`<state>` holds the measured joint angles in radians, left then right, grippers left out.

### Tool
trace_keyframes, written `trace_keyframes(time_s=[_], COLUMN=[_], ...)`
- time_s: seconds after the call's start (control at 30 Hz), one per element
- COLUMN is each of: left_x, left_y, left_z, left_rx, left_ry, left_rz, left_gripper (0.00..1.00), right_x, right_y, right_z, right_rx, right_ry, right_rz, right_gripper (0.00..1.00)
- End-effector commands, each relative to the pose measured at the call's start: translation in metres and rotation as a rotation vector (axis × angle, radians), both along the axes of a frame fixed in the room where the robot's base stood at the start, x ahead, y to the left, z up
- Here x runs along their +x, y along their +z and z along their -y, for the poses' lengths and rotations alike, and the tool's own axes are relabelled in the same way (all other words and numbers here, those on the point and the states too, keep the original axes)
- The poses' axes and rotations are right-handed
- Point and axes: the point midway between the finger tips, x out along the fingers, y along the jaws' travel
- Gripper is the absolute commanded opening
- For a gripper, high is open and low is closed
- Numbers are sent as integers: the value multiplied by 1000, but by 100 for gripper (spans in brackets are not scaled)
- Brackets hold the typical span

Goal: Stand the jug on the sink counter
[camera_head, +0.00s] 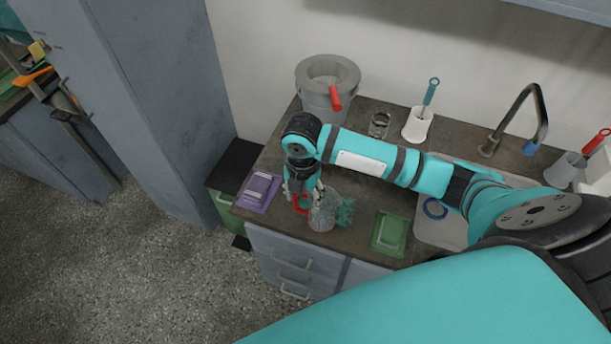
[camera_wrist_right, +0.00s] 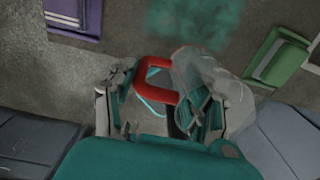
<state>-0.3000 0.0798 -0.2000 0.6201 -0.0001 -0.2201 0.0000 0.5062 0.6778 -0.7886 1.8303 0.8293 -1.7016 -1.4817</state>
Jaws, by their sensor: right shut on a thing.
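The clear jug (camera_head: 322,217) with a red handle is at the front edge of the sink counter (camera_head: 359,237). My right gripper (camera_head: 303,196) reaches down from above and is shut on the jug's red handle. In the right wrist view the red handle (camera_wrist_right: 157,75) lies between the fingers, and the see-through jug body (camera_wrist_right: 192,70) is tilted in the picture, beside the right finger. The jug looks roughly upright in the head view. I cannot tell whether its base touches the counter. My left gripper is not in view.
A teal tangled patch (camera_head: 346,211) lies just right of the jug. A purple tray (camera_head: 258,193) is to the left and a green one (camera_head: 388,233) to the right. A grey bucket (camera_head: 322,102), a glass (camera_head: 379,124) and a brush holder (camera_head: 417,125) stand behind. The sink (camera_head: 436,228) is further right.

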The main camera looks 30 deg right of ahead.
Motion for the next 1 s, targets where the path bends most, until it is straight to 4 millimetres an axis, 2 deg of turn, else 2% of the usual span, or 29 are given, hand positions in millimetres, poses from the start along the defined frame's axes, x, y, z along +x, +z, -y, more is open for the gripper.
trace_keyframes(time_s=[0.1,0.3,0.53,0.8,1.0], left_x=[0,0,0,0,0], left_y=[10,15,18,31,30], left_z=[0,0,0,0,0], left_rx=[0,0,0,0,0], left_ry=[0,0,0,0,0], left_rz=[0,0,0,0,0], left_gripper=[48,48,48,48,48], right_x=[27,53,65,63,64], right_y=[0,-4,-5,-37,-42], right_z=[15,30,38,37,38], right_rx=[-1,1,0,0,0], right_ry=[-5,-1,-3,0,1], right_rz=[-1,1,1,-1,1], right_gripper=[0,0,0,0,0])
